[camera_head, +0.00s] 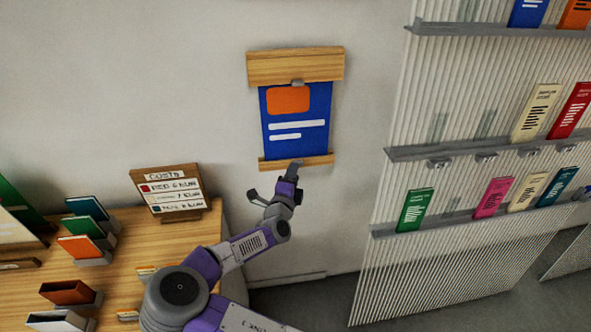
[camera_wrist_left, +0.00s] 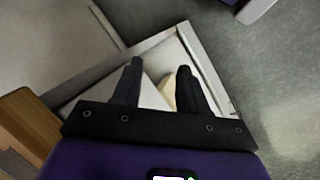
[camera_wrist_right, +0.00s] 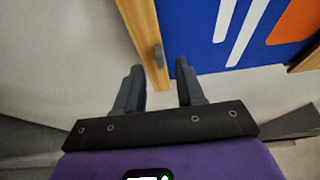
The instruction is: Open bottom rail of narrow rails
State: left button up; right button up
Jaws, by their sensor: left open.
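A blue poster (camera_head: 315,115) with an orange block and white bars hangs on the wall between a wide wooden top rail (camera_head: 285,68) and a narrow wooden bottom rail (camera_head: 322,160). In the right wrist view the bottom rail (camera_wrist_right: 141,25) runs toward the space between my fingers, with a small grey tab (camera_wrist_right: 158,56) on its edge. My right gripper (camera_head: 273,181) is open just below the bottom rail, and one finger overlaps the rail in the head view. Contact cannot be told. My left gripper (camera_wrist_left: 157,68) is open, shown only in its wrist view.
A wooden table (camera_head: 135,238) at left carries a small sign board (camera_head: 168,190) and several books in holders. A ribbed panel (camera_head: 400,170) with shelves of booklets stands at right. In the left wrist view, a white-rimmed box (camera_wrist_left: 200,65) lies beyond the fingers.

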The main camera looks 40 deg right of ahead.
jog(key=shift+x, duration=1.55)
jog(key=shift+c, duration=0.4)
grip_shut()
